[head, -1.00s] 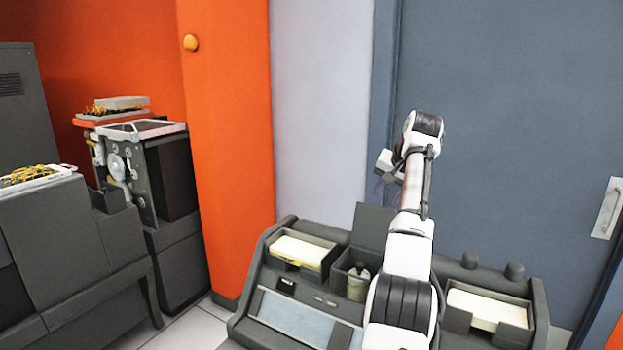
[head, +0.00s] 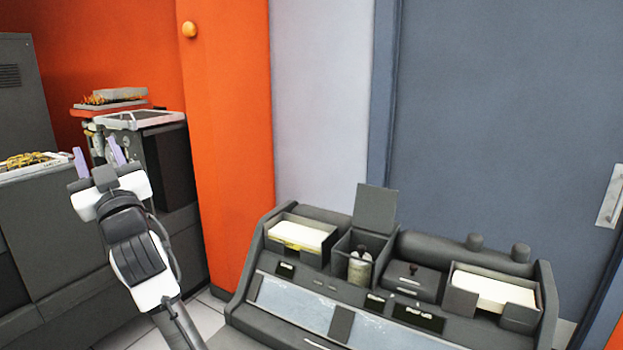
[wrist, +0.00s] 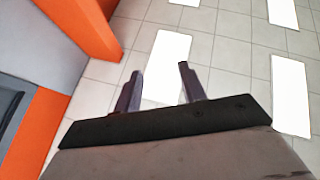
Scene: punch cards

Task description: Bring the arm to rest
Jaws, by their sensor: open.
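My gripper (head: 99,158) is at the left of the head view, raised in front of the grey cabinets, with its two fingers pointing up and apart. In the wrist view my gripper (wrist: 157,78) is open, and nothing is between its fingers. My arm comes up from the bottom left of the head view, clear of the console (head: 245,290). The wrist view looks past the fingers at a tiled surface with bright white rectangles.
The console holds a left card tray (head: 300,233), a right card tray (head: 490,290), and a bin with a bottle (head: 360,267) in it. A machine (head: 165,165) stands behind my gripper. An orange pillar (head: 228,150) and a blue-grey door (head: 500,120) stand behind.

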